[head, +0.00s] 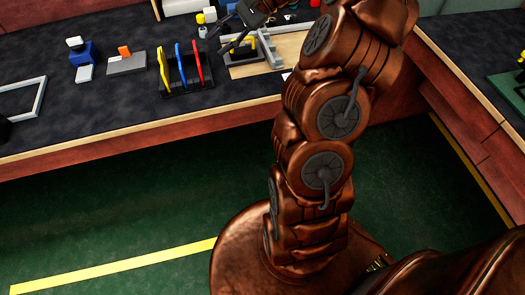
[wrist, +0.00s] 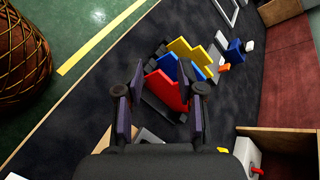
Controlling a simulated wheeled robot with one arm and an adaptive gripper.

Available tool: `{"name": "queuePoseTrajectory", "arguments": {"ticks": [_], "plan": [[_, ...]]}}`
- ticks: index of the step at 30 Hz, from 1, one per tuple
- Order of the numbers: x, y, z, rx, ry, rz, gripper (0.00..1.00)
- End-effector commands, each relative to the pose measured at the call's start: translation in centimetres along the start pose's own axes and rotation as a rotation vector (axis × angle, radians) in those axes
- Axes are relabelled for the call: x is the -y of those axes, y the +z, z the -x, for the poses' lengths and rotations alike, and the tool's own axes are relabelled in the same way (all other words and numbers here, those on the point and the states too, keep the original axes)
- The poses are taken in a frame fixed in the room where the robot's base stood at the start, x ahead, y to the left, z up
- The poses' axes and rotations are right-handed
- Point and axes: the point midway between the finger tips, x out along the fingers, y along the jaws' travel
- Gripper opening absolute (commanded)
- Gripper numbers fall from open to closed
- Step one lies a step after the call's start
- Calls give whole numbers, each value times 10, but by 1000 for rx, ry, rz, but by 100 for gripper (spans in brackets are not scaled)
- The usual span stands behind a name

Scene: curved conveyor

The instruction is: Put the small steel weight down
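My gripper (wrist: 160,85) is open in the wrist view, with a wide gap between its dark pads and nothing visibly held. In the head view my gripper (head: 238,42) is small and dark, over the bench beside the rack, above a grey fixture with a yellow part (head: 246,47). I cannot make out the small steel weight in either view. It may be hidden by my gripper or too small to tell.
A black rack (head: 186,88) holds yellow, blue and red plates, left of my gripper. A grey block with an orange part (head: 126,60) and a blue fixture (head: 84,55) stand farther left. A pale wooden board (head: 288,48) lies right. The bench front is clear.

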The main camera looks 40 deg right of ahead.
Motion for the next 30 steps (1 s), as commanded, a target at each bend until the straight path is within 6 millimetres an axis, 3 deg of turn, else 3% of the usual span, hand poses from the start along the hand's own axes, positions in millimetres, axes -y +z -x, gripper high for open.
{"name": "queuePoseTrajectory", "arguments": {"ticks": [1,6,15,23,30], "plan": [[0,20,-16,7,53,42,38],[-17,73,-62,17,230,162,38],[-81,147,-111,4,540,373,38],[-153,187,-120,-31,793,546,38],[-220,204,-105,-77,1002,692,38]]}}
